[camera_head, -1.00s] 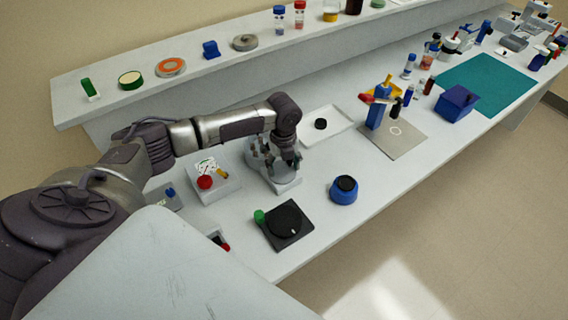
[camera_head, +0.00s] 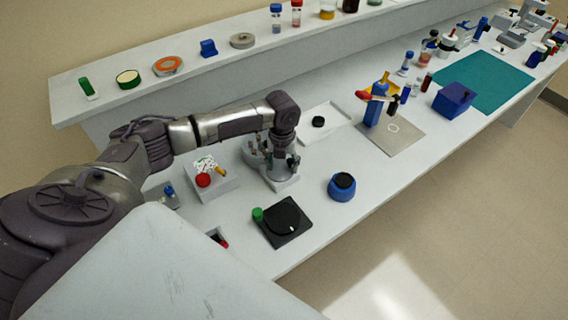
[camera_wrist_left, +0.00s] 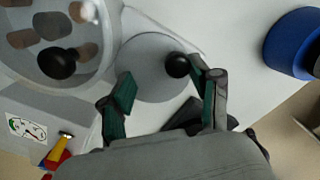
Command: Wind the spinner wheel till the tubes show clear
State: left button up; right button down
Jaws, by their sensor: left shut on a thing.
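The spinner stands on the bench under my left gripper (camera_head: 291,162), mostly hidden by it in the head view; its pale base (camera_head: 284,184) shows. In the left wrist view the grey round wheel (camera_wrist_left: 150,75) carries a black knob (camera_wrist_left: 178,65). At upper left there, a round clear-walled bowl holds several brownish, cloudy-looking tubes (camera_wrist_left: 54,25) and a black ball (camera_wrist_left: 57,63). My right gripper is not in view.
A white box (camera_head: 226,184) with a red button stands left of the spinner. A black dial plate (camera_head: 297,237) and a blue jar (camera_head: 341,193) lie in front. A white tray (camera_head: 336,118) is behind. The shelf (camera_head: 110,97) runs along the back.

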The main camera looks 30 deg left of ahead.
aim_at(279, 168)
pick_arm(q)
jog(key=shift+s+a+f, duration=0.4)
jog(key=shift+s+a, duration=0.05)
jog(key=o, duration=1.4)
jog(key=shift+a, duration=0.3)
jog(key=shift+w+d+r, duration=0.15)
jog(key=shift+d+r, duration=0.05)
jog(key=shift+d, duration=0.1)
jog(key=shift+w+r, duration=0.1)
jog(key=shift+r, duration=0.15)
notch_tip(279, 168, up, 11)
jog(key=shift+r, duration=0.15)
jog(key=shift+a, duration=0.1)
